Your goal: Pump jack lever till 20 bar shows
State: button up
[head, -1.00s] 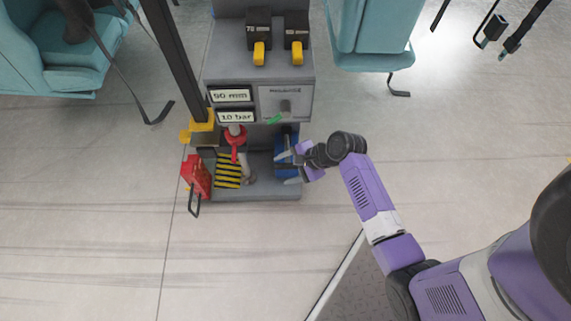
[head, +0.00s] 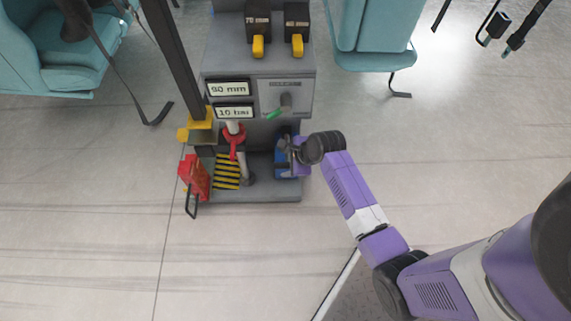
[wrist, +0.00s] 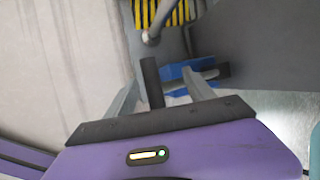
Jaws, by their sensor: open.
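The grey station's lower display (head: 234,112) in the head view reads 10 bar. A blue jack unit (head: 281,160) stands on the station's base at its right end, partly hidden by my gripper. In the wrist view, a black upright lever grip (wrist: 152,82) stands between my gripper's (wrist: 160,92) two fingers, with the blue unit (wrist: 180,72) beyond. The fingers are apart, one on each side of the grip, and I see no clear contact. In the head view my gripper (head: 288,154) is at the blue unit; its fingertips are hard to make out.
An upper display (head: 229,88) reads 90 mm. A panel with a green-tipped handle (head: 278,112) is above the jack. A red valve wheel (head: 234,135), a striped plate (head: 227,172) and a red wheel chock-like block (head: 194,176) are left. Open floor lies in front.

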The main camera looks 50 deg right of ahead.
jog(key=shift+w+f, duration=0.25)
jog(key=shift+f, duration=0.2)
jog(key=shift+c, duration=0.3)
grip_shut()
jog(key=shift+s+a+f+p, duration=0.2)
jog(key=shift+s+f+p, duration=0.1)
jog(key=shift+f+p, duration=0.1)
jog(key=shift+s+f, duration=0.15)
jog(key=shift+f, duration=0.4)
jog(key=shift+o, duration=0.3)
grip_release()
jog(key=shift+d+r, duration=0.1)
jog(key=shift+d, duration=0.05)
jog(key=shift+r, duration=0.1)
